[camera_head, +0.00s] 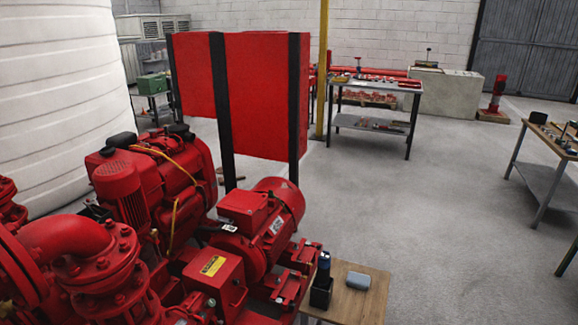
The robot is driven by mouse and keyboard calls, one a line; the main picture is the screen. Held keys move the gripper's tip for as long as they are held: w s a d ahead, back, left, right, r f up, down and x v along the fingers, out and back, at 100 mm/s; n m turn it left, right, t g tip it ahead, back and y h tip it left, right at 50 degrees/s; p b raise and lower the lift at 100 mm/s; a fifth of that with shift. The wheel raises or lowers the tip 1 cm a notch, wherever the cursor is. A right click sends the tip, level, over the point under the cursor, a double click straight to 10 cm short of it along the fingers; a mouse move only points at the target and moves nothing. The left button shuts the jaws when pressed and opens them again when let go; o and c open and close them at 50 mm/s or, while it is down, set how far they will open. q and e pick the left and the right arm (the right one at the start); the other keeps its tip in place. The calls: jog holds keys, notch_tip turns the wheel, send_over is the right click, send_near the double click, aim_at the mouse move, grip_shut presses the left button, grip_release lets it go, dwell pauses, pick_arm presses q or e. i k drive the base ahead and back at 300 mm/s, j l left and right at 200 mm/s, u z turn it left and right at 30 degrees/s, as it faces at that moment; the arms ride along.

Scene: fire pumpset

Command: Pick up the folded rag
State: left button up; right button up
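A small grey-blue flat block-like item (357,281), which looks like the folded rag, lies on a small wooden-topped table (362,306) at the bottom, right of centre. It lies flat with bare wood around it. A dark holder (320,295) with an upright blue-and-black item (324,264) in it stands to its left, a short gap away. Neither of my grippers is in the head view, so their state does not show.
A red pumpset (180,230) with motor and pipes fills the lower left, close beside the wooden table. A tall red cabinet (262,100) stands behind it. Workbenches stand at the back (372,121) and right (548,180). The grey floor (440,210) between is clear.

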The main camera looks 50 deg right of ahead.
aim_at(359, 281)
jog(key=z, duration=2.05)
jog(key=i+l, duration=0.15)
jog(key=l, duration=0.2)
